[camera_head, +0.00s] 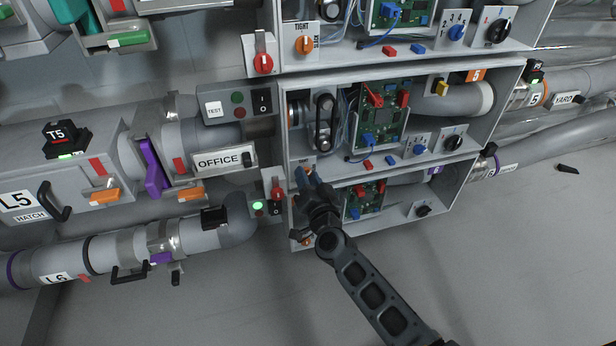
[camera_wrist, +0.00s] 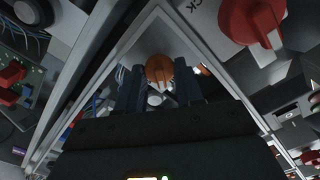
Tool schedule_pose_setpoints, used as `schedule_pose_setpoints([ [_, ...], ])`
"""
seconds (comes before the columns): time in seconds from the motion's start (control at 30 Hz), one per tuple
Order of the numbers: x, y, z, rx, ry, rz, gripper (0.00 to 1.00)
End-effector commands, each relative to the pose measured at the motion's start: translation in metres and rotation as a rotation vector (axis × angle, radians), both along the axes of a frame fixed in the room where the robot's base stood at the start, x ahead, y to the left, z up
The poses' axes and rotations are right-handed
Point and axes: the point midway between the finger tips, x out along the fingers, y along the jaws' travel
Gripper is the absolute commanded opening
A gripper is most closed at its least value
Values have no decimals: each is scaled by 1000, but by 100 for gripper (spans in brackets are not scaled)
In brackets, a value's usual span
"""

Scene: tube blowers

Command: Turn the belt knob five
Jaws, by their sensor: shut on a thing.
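The belt knob, an orange round knob (camera_wrist: 159,67), sits between the two dark fingers of my gripper (camera_wrist: 160,86) in the wrist view. The fingers stand on both sides of it and are shut on it. In the head view my gripper (camera_head: 307,178) is at the lower left corner of the middle open box (camera_head: 395,173), over a small pale plate there. The gripper hides most of the knob in that view. I cannot read how far the knob is turned.
The middle box holds a belt loop (camera_head: 323,121) and a green circuit board (camera_head: 380,115). An upper box has its own orange knob (camera_head: 305,45) on a TIGHT plate. A red switch (camera_head: 277,187) stands just left of my gripper. A lower box holds another board (camera_head: 365,201).

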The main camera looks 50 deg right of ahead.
Motion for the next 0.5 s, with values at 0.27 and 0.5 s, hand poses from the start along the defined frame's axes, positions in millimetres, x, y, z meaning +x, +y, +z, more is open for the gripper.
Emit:
schedule_pose_setpoints([
  [0.27,-1,1,-1,218,-145,1,6],
  [0.5,-1,0,-2,408,-273,1,6],
])
